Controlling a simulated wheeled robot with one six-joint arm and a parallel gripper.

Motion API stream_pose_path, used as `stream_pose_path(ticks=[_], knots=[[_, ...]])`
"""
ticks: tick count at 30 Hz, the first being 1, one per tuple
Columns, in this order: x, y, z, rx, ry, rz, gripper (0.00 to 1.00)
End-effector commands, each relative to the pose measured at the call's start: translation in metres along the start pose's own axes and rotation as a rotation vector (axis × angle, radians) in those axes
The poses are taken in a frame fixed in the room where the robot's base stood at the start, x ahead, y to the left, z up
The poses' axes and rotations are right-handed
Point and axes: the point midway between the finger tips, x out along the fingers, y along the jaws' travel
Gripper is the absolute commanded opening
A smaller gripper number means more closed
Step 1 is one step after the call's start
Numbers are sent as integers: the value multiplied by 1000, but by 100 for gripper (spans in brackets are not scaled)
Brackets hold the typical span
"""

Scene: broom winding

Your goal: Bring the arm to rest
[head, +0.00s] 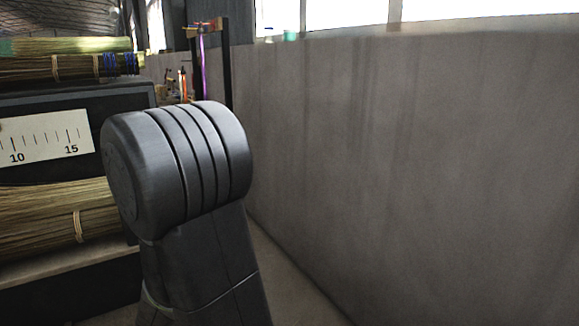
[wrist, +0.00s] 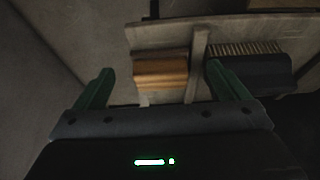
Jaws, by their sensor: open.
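In the wrist view my gripper (wrist: 158,82) is open, with its two green fingers spread wide apart and nothing between them that I can see touching either one. Beyond the fingers is a wooden surface carrying a wooden block (wrist: 160,73) and a dark brush-like piece with bristles (wrist: 245,47). The right finger overlaps the dark piece in the picture; I cannot tell how far apart they are. In the head view a dark joint of my arm (head: 178,165) stands in front, and my gripper is out of sight.
A tall grey wall (head: 410,150) fills the right of the head view. At the left are straw bundles (head: 50,215) on a shelf, more bundles on top (head: 60,67), and a white scale plate (head: 45,140). A narrow strip of floor (head: 290,285) runs along the wall.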

Motion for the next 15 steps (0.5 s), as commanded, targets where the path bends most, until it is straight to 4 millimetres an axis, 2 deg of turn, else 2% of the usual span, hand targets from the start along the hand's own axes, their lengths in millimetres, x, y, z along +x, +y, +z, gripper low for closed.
stream_pose_path(ticks=[15], knots=[[-28, -1, 70, -3, 2, -2, 94]])
